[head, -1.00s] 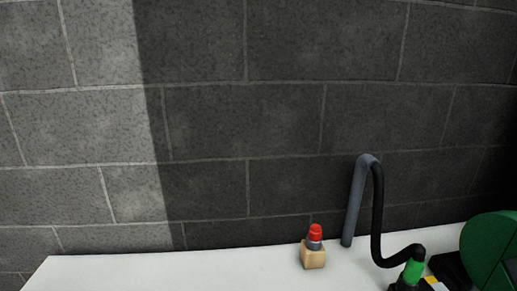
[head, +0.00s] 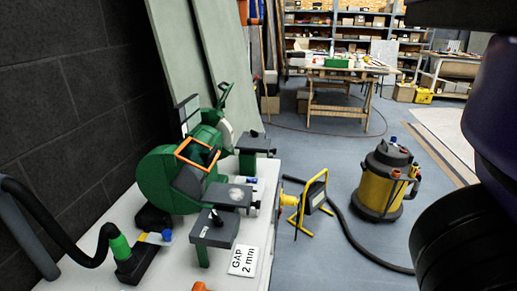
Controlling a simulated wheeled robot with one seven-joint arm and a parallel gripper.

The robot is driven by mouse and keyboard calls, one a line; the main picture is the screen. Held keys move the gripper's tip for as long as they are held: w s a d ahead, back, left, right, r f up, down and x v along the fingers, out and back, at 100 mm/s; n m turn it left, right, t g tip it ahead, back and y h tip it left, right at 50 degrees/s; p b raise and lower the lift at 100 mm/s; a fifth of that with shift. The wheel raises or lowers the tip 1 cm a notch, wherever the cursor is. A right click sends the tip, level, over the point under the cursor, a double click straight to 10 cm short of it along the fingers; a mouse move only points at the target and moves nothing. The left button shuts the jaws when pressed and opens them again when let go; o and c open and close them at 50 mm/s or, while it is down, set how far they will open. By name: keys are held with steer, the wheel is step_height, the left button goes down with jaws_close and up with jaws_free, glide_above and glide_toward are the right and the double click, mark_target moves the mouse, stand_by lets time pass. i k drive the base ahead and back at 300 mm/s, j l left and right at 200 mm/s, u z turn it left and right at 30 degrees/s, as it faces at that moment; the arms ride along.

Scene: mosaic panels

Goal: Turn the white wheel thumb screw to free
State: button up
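A green bench grinder (head: 165,178) stands on the white bench against the dark wall in the head view. Its pale white wheel (head: 226,133) is on the far side, partly hidden by the grinder's body and guard. A dark tool rest (head: 254,145) sits beside that wheel, with a small dark knob-like bit on top. I cannot make out the thumb screw clearly. A nearer tool rest (head: 215,229) stands at the front end. My gripper is not in view; dark parts at the right edge look like my arm.
A card reading "GAP 2 mm" (head: 243,260) lies on the white bench (head: 185,270). A black hose with a green collar (head: 120,247) is at the left. A yellow work light (head: 313,195) and yellow vacuum (head: 384,180) stand on the floor to the right.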

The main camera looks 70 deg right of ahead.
mark_target(254, 134)
steer(key=z, duration=1.55)
steer(key=l+u, duration=0.1)
steer(key=l, duration=0.15)
steer(key=i, duration=0.05)
